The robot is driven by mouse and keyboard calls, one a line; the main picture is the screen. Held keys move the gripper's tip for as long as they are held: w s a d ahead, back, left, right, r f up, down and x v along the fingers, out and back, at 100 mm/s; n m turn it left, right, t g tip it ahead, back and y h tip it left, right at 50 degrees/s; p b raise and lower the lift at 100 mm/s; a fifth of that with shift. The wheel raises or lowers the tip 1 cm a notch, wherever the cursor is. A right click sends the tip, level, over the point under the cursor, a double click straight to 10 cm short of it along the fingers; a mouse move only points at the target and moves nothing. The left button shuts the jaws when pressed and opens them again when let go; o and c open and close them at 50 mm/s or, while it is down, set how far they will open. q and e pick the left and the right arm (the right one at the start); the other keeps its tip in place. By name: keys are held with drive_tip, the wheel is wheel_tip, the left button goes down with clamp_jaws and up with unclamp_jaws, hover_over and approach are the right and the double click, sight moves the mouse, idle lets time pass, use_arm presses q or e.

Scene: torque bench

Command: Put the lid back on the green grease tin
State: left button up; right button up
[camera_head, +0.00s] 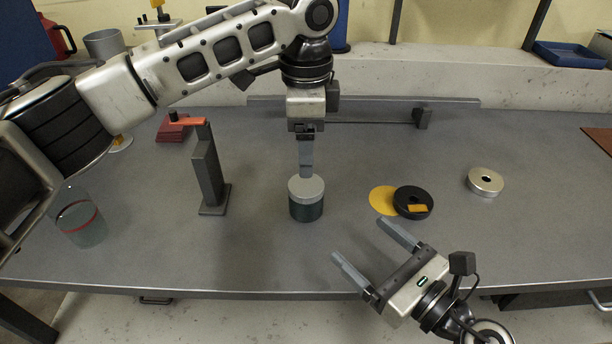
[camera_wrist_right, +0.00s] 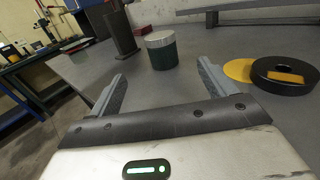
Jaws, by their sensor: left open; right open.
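The green grease tin (camera_head: 306,211) stands upright near the middle of the bench. A grey lid (camera_head: 306,186) sits on its top and looks level; I cannot tell how firmly it is seated. In the right wrist view the tin (camera_wrist_right: 163,57) and its pale lid (camera_wrist_right: 160,39) show beyond my right fingers. My left gripper (camera_head: 306,172) is open, pointing down right above the lid, its fingers seen edge-on; I cannot tell whether they touch it. My right gripper (camera_head: 360,240) is open and empty at the bench's front, apart from the tin.
A post with an orange handle (camera_head: 209,170) stands left of the tin. A yellow disc (camera_head: 381,199), a black disc (camera_head: 402,193) and a silver ring (camera_head: 485,181) lie to the right. A glass jar (camera_head: 82,233) is at far left. A rail (camera_head: 365,102) runs along the back.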

sight(304, 185)
use_arm(q)
drive_tip(key=shift+w, duration=0.3)
use_arm(e)
drive_tip(key=shift+w, duration=0.25)
use_arm(q)
drive_tip(key=shift+s+r, duration=0.1)
drive_tip(key=shift+s, duration=0.2)
use_arm(e)
drive_tip(key=shift+s, duration=0.25)
drive_tip(key=shift+x, duration=0.85)
use_arm(q)
drive_tip(key=shift+w, duration=0.1)
use_arm(e)
drive_tip(key=x, duration=1.4)
drive_tip(key=shift+w, duration=0.2)
drive_tip(key=c, duration=1.4)
use_arm(q)
drive_tip(key=shift+c, duration=0.9)
use_arm(e)
clamp_jaws()
use_arm(q)
drive_tip(key=n, duration=0.9)
